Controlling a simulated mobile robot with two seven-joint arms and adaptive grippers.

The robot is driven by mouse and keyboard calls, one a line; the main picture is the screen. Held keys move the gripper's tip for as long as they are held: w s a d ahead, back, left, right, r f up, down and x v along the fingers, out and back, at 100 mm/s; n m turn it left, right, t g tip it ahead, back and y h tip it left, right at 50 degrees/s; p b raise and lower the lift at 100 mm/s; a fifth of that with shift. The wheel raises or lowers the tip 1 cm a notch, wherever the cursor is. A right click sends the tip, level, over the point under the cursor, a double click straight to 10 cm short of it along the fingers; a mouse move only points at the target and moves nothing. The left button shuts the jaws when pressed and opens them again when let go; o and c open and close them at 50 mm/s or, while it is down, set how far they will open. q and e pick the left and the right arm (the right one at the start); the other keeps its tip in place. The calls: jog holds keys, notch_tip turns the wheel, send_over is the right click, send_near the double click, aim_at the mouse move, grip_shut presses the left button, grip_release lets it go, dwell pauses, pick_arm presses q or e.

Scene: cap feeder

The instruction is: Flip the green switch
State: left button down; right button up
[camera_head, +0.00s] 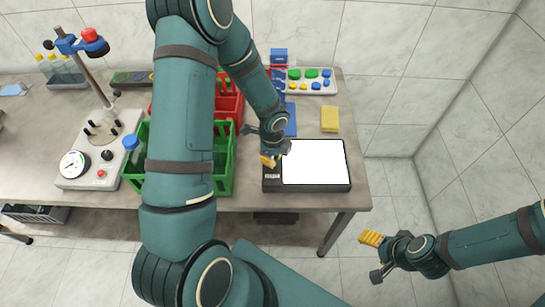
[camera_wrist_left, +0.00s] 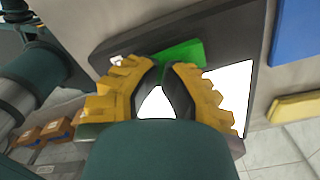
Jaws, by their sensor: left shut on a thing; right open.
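The green switch (camera_wrist_left: 184,52) shows in the left wrist view, on the dark casing of a black device (camera_wrist_left: 120,35) with a white screen (camera_wrist_left: 232,90). My left gripper (camera_wrist_left: 166,66) has its yellow fingertips close together at the switch, shut on it; the fingers hide part of it. In the head view my left gripper (camera_head: 268,160) is at the left edge of the device (camera_head: 315,187), beside its white screen (camera_head: 315,162), and the switch cannot be made out there. My right gripper (camera_head: 366,256) is open and empty, off the table at the lower right.
A green crate (camera_head: 226,184) and a red crate (camera_head: 232,102) stand left of the device, partly behind my left arm. A yellow block (camera_head: 329,119) and a white tray (camera_head: 318,87) of coloured pieces lie behind it. A gauge stand (camera_head: 90,172) is at the left.

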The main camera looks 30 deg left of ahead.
pick_arm(q)
jog(key=shift+f, duration=0.3)
jog(key=shift+r, duration=0.1)
jog(key=shift+r+p, duration=2.65)
jog(key=shift+r, duration=0.8)
